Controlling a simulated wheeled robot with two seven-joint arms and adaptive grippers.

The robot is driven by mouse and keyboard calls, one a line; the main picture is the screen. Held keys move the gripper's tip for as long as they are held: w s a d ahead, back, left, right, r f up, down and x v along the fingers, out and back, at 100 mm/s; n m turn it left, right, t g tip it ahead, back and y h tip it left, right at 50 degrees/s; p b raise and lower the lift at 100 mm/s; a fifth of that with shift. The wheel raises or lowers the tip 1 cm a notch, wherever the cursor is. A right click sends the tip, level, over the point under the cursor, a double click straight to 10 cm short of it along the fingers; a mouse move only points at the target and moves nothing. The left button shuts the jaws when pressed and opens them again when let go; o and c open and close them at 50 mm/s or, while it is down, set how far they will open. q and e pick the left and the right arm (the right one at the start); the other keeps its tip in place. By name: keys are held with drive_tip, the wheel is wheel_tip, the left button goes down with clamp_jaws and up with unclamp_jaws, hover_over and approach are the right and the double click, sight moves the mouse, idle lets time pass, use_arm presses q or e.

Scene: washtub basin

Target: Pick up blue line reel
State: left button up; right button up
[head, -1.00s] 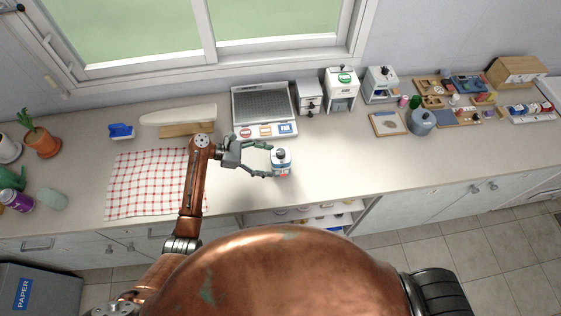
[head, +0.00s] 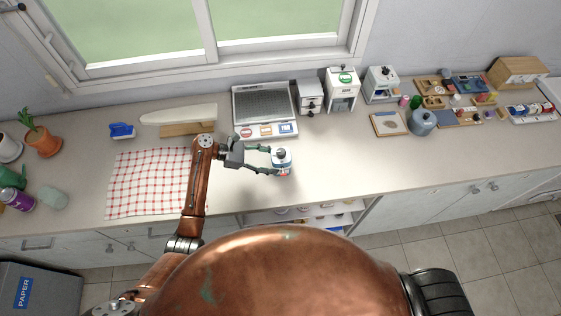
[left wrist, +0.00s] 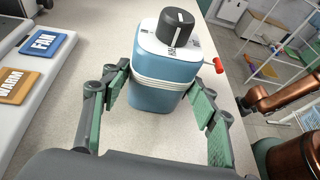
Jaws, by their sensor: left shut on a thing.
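The blue line reel (head: 282,161) stands upright on the counter near its front edge. In the left wrist view the blue line reel (left wrist: 165,75) has a blue body, white bands, a white top with a black knob, and a small red handle at the right. My left gripper (head: 272,160) reaches it from the left. In the left wrist view the green-padded fingers of my left gripper (left wrist: 162,105) are shut on its body, one on each side. My right gripper is not in view.
White machines (head: 342,90) stand farther right at the back. A checked cloth (head: 148,184) lies to the left. The counter right of the reel is clear (head: 340,155).

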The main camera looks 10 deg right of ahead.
sight(272, 156)
use_arm(q)
drive_tip(key=shift+r, duration=0.1)
drive_tip(key=shift+r, duration=0.45)
drive_tip(key=r, duration=0.2)
drive_tip(key=shift+s+r, duration=0.2)
drive_tip(key=shift+r, duration=0.2)
drive_tip(key=s+r, duration=0.4)
drive_tip(key=s, duration=0.2)
drive_tip(key=s+a+r+p, duration=0.1)
drive_tip(key=s+r, duration=0.4)
drive_tip(key=s, duration=0.2)
drive_tip(key=shift+s+p, duration=0.3)
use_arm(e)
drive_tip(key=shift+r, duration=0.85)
use_arm(q)
drive_tip(key=shift+w, duration=0.1)
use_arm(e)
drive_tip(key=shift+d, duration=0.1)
use_arm(q)
drive_tip(key=shift+w+d+f, duration=0.2)
drive_tip(key=shift+w+f, duration=1.75)
drive_tip(key=shift+w, duration=0.35)
drive_tip(key=shift+w+d+f, duration=0.15)
drive_tip(key=shift+w+f, duration=1.75)
drive_tip(key=shift+w, duration=0.45)
drive_tip(key=shift+w+d+f, duration=0.2)
drive_tip(key=shift+w+f, duration=1.75)
drive_tip(key=shift+w, duration=0.35)
drive_tip(key=shift+f, duration=0.65)
